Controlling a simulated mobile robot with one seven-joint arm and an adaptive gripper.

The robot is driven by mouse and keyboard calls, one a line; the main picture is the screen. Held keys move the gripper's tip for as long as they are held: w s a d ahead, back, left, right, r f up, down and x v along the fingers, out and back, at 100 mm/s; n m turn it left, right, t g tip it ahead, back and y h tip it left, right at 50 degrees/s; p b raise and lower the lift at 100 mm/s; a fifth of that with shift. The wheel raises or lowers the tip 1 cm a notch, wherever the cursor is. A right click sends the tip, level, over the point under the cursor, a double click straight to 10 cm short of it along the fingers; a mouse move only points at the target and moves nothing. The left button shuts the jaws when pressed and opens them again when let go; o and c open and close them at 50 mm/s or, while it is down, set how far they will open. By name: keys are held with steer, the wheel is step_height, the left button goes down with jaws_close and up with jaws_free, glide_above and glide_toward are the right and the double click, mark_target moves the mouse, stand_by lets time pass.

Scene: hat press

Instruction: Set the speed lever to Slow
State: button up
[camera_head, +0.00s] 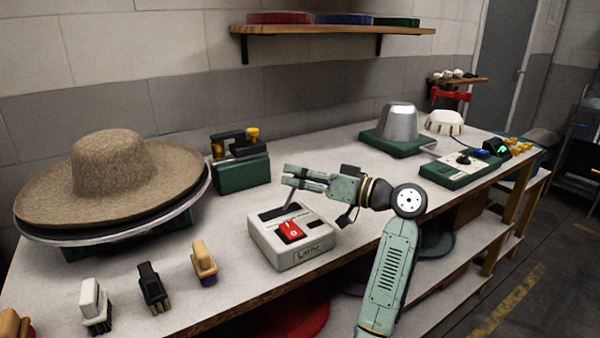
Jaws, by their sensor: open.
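A pale control box (265,240) labelled "Lathe" stands on the bench near the middle of the view. I cannot read any speed marks. My gripper (288,175) is open and points left, just above the lever. The lever's upper end meets the lower finger in the picture; I cannot tell whether they touch.
A brown hat (107,172) on a stand fills the left. Several brushes (152,286) line the front left. A green block with tools (240,172) stands behind the box. A metal hat form (397,122) and a green control panel (455,172) are at the right.

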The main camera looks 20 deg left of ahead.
steer(key=shift+c, duration=0.3)
jaws_close()
stand_by(0.3)
stand_by(0.4)
